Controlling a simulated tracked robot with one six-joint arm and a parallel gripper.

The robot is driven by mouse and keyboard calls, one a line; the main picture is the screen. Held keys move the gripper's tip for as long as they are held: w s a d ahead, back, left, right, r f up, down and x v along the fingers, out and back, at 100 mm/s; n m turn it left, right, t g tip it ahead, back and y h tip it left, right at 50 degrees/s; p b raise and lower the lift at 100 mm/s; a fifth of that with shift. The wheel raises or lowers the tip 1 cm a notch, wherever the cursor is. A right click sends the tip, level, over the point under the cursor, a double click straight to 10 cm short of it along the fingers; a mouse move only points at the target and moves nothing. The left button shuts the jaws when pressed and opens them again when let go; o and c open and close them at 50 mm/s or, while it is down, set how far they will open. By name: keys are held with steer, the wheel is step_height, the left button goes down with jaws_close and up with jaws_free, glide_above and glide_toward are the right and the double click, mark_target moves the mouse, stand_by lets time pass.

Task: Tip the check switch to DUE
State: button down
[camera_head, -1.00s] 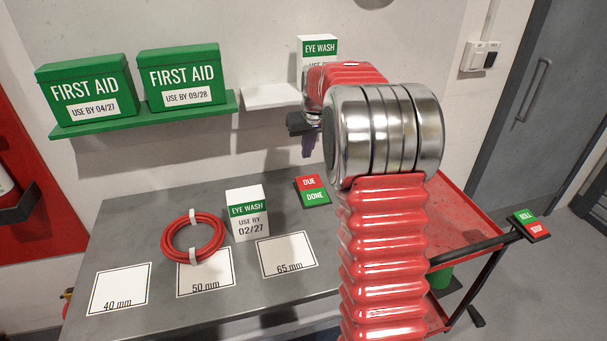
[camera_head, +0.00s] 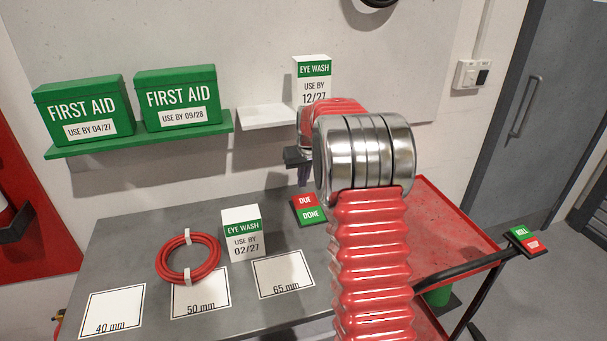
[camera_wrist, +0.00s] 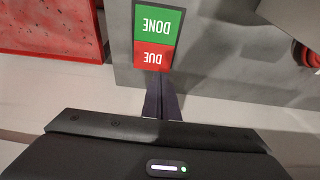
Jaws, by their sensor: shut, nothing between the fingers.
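The check switch (camera_head: 310,208) is a small rocker on the grey bench, with a red DUE half at the back and a green DONE half at the front. In the wrist view the switch (camera_wrist: 157,38) appears upside down, with DUE nearer my fingers. My gripper (camera_head: 304,182) is shut and empty, pointing down just behind and above the DUE half. In the wrist view the tips of my gripper (camera_wrist: 158,76) lie at the outer edge of DUE. I cannot tell whether they touch it, or which way the rocker is tipped.
An eye wash box (camera_head: 242,233) and a red hose coil (camera_head: 189,257) stand on the bench, left of the switch. A white shelf (camera_head: 267,117) with another eye wash box (camera_head: 312,80) is above. A red trolley (camera_head: 452,225) with a ROLL/STOP switch (camera_head: 525,240) stands right.

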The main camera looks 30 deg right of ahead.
mark_target(299, 201)
steer(key=x, duration=0.8)
steer(key=shift+s+a+f, duration=0.15)
steer(key=shift+s, duration=0.1)
steer(key=shift+a, duration=0.1)
